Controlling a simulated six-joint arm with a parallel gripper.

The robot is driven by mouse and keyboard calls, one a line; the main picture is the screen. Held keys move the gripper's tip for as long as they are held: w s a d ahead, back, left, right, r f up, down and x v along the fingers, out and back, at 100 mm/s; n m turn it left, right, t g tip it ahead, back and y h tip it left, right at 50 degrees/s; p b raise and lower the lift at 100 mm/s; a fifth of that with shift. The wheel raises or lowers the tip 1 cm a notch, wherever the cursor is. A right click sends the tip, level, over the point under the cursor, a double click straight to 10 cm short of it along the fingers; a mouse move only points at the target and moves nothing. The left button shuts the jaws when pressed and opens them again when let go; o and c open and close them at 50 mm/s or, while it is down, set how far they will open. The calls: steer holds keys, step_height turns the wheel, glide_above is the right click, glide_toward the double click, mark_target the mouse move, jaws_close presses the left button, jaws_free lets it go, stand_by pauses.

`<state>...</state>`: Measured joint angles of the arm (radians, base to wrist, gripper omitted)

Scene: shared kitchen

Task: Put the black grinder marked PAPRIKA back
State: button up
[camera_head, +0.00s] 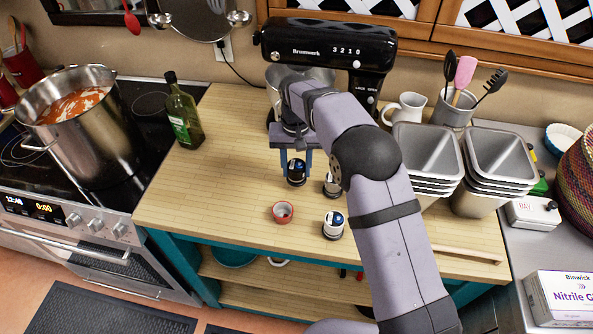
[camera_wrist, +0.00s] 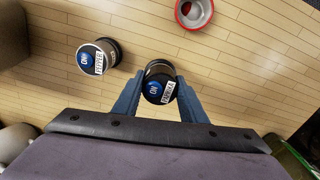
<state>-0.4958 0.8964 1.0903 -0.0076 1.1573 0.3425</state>
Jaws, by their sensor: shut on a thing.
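The black grinder marked PAPRIKA, with a blue disc on its top, is between the fingers of my gripper (camera_wrist: 158,92) in the wrist view, its label readable on the top (camera_wrist: 168,92). In the head view, my gripper (camera_head: 297,164) points down over the wooden counter, shut on this dark grinder (camera_head: 296,179). I cannot tell whether its base touches the counter. A second grinder marked PEPPER (camera_wrist: 97,57) stands close by on the counter; it also shows, partly hidden by my arm, in the head view (camera_head: 331,187).
A black mixer (camera_head: 325,45) stands behind my gripper, a green bottle (camera_head: 182,112) to the left, steel containers (camera_head: 427,150) to the right. The left counter is clear.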

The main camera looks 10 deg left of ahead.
mark_target(296, 164)
steer(key=shift+f+p, duration=0.3)
steer(key=shift+f, duration=0.85)
steer(key=shift+f, duration=0.1)
steer(key=o, duration=1.4)
steer(key=shift+f, duration=0.1)
step_height(296, 164, up, 12)
steer(key=shift+r+b, duration=0.2)
steer(key=shift+b, duration=1.05)
